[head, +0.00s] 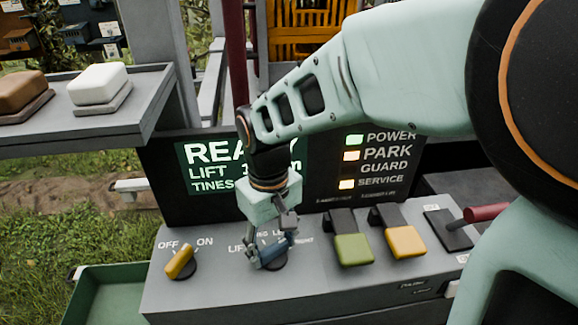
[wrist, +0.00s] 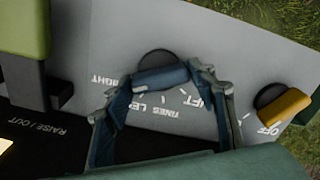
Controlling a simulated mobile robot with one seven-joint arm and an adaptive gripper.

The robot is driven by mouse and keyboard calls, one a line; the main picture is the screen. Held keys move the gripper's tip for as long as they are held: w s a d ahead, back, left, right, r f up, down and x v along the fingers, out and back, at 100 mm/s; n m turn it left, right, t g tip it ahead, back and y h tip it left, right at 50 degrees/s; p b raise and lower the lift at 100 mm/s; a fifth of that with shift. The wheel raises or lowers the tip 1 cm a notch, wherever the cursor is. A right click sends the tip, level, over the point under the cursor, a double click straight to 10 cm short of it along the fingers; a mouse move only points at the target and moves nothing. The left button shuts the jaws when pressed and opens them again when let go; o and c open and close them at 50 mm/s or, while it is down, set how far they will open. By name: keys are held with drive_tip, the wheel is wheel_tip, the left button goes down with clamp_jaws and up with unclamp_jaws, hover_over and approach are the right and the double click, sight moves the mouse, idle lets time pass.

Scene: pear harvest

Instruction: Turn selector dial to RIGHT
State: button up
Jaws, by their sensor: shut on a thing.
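The selector dial is a blue bar handle (head: 274,249) on a round black base, on the sloping grey control panel. Printed labels surround it: LIFT on its left, RIGHT on its right, others partly hidden behind my gripper. My gripper (head: 272,246) reaches down from above and is shut on the blue handle. In the wrist view the blue handle (wrist: 160,78) lies between the two fingers of my gripper (wrist: 162,84), one at each end. RIGHT reads upside down at the left there. I cannot tell exactly which label the handle points at.
A yellow OFF/ON knob (head: 180,262) sits left of the dial. A green paddle (head: 353,248), a yellow paddle (head: 405,241) and a red-handled lever (head: 485,212) are to the right. A dark display (head: 200,190) stands behind, partly covered by my arm.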

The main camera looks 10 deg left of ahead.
sight(273, 247)
idle(0.4)
drive_tip(key=o, duration=1.2)
drive_tip(key=shift+c, duration=0.2)
wheel_tip(273, 247, up, 8)
drive_tip(key=shift+f, duration=0.15)
